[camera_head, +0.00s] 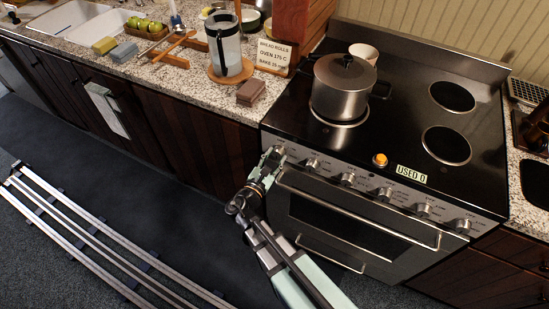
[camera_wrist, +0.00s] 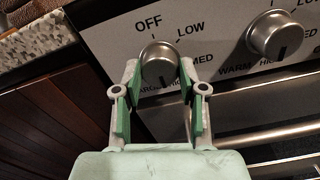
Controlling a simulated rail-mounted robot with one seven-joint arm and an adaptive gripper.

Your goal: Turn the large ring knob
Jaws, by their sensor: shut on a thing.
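The leftmost stove knob (camera_wrist: 160,60) is round, silver metal, with a dark pointer mark at its lower side in the wrist view. "OFF" and "LOW" are printed above it. My gripper (camera_wrist: 160,75) is shut on this knob, with one green-padded finger on each side. In the head view my gripper (camera_head: 271,160) is at the left end of the stove's front panel and partly covers this knob. I see no label that says which knob is the large ring's.
A second knob (camera_wrist: 272,36) is close on the right, and several more line the panel. The oven door handle (camera_head: 360,212) runs below.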

